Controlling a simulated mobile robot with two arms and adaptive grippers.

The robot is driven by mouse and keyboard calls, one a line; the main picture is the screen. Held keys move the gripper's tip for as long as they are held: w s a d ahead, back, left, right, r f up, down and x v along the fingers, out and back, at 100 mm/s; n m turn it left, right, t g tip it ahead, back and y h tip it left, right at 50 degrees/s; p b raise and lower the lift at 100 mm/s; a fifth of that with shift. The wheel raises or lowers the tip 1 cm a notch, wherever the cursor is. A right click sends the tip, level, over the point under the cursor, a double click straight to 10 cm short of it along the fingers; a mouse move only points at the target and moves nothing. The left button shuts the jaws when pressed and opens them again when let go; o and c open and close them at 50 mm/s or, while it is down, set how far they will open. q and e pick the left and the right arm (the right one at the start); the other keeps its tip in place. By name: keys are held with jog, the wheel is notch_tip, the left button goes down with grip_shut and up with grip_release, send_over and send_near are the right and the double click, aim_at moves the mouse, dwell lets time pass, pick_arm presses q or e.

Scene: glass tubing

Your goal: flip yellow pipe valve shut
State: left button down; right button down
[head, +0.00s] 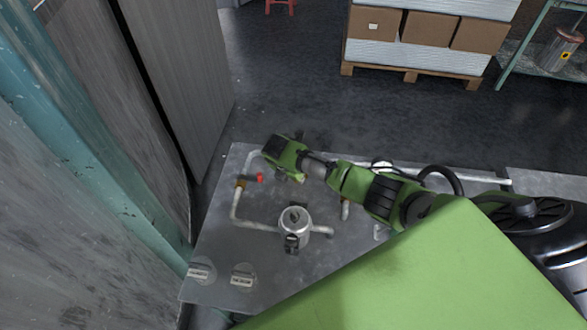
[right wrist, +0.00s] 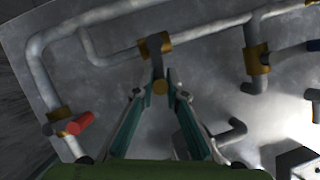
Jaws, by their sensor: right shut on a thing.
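The yellow pipe valve has a brass body (right wrist: 156,46) on a grey pipe at the top middle of the right wrist view. My right gripper (right wrist: 158,80) is shut on this handle. In the head view my right gripper (head: 290,174) is over the upper left of the metal panel (head: 265,260), and it hides the yellow valve and most of its own fingers there. My left gripper is not in view.
A red-handled valve (right wrist: 80,122) is left of my right gripper, and also shows in the head view (head: 260,178). Another brass valve (right wrist: 257,60) is to the right. A round metal canister (head: 294,219) stands on the panel. Stacked boxes (head: 425,30) stand beyond.

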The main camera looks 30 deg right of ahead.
jog(key=shift+s+d+n+t+y+p, duration=0.2)
jog(key=shift+n+p, duration=0.2)
jog(key=shift+n, duration=0.15)
jog(key=shift+s+d+n+t+y+p, duration=0.1)
jog(key=shift+s+d+n+t+p, duration=0.1)
jog(key=shift+n+p, duration=0.3)
jog(key=c, duration=2)
grip_release()
jog(key=v, duration=1.2)
